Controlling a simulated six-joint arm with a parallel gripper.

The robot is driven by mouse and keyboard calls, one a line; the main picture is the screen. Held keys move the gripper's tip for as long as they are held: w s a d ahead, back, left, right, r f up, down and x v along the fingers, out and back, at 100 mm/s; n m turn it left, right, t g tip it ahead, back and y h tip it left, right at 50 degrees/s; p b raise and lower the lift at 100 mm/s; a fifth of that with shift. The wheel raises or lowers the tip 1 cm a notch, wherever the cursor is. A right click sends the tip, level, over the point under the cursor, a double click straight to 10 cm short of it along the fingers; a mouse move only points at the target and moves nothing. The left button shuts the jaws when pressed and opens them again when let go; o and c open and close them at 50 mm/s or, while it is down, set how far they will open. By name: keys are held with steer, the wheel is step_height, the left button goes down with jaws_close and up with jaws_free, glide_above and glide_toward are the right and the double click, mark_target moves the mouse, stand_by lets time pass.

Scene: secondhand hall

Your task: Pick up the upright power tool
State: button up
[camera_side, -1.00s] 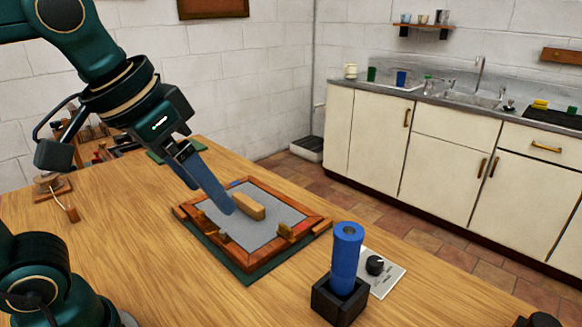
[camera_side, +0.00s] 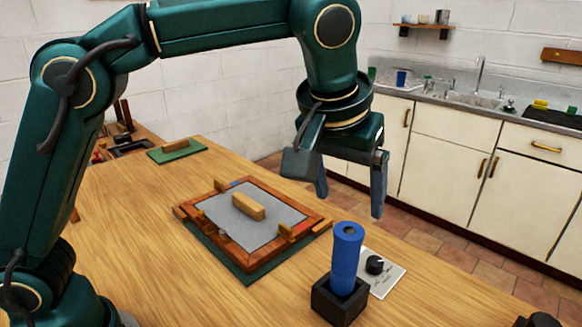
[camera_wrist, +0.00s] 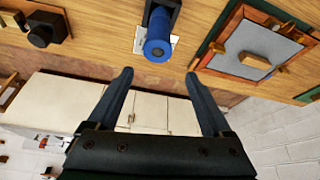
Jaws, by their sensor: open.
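The upright power tool is a blue cylinder (camera_side: 346,258) standing in a black square holder (camera_side: 338,302) near the front edge of the wooden table. My gripper (camera_side: 349,200) is open and empty, pointing down, above and behind the tool in the side view. In the wrist view, the blue tool (camera_wrist: 158,38) shows end-on at the top centre, beyond and between my open fingers (camera_wrist: 158,74). The gripper does not touch it.
A white plate with a black knob (camera_side: 376,265) lies right beside the holder. A wooden frame (camera_side: 182,212) with a grey panel and a wooden block (camera_side: 248,206) lies to the left. A green board (camera_side: 160,157) is farther back. Bare table lies in front of the frame.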

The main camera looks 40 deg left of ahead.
mark_target(344, 237)
steer(key=shift+w+d+f, duration=0.15)
steer(key=shift+d+f, duration=0.15)
step_height(344, 237, down, 8)
steer(key=shift+a+f, duration=0.1)
steer(key=shift+x, duration=2.7)
jaws_close()
